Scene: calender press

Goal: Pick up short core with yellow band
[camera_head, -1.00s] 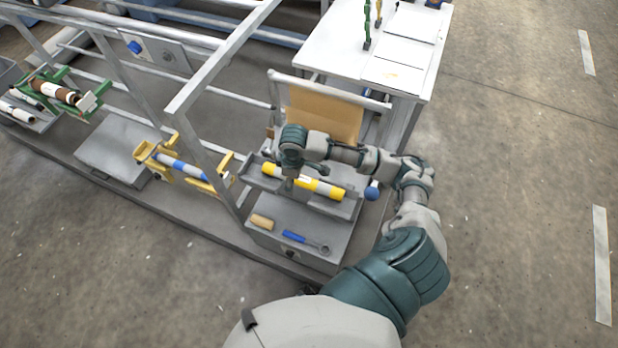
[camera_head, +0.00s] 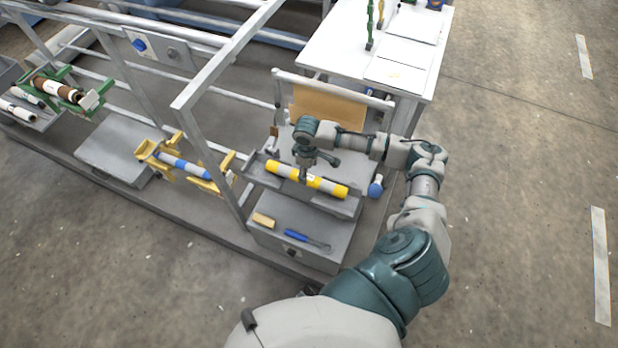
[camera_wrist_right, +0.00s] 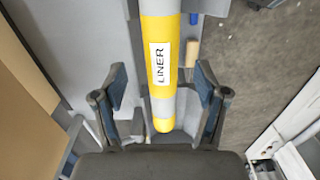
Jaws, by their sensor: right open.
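The core with yellow bands (camera_head: 281,170) lies in a grey tray (camera_head: 258,181) on the press's side shelf. In the right wrist view the yellow and grey core (camera_wrist_right: 163,65) carries a white label reading "LINER". My right gripper (camera_head: 303,176) is over the middle of the core. In the wrist view my right gripper (camera_wrist_right: 160,98) is open, one finger on each side of the core, with gaps showing beside it. I cannot tell how far above the core the fingertips are. My left gripper is not in view.
A lower shelf (camera_head: 270,238) holds a tan block (camera_head: 263,220) and a blue-handled tool (camera_head: 297,236). A blue-banded core (camera_head: 183,166) rests in a yellow cradle to the left. A frame post (camera_head: 212,150) stands near the tray. A white table (camera_head: 345,50) is behind.

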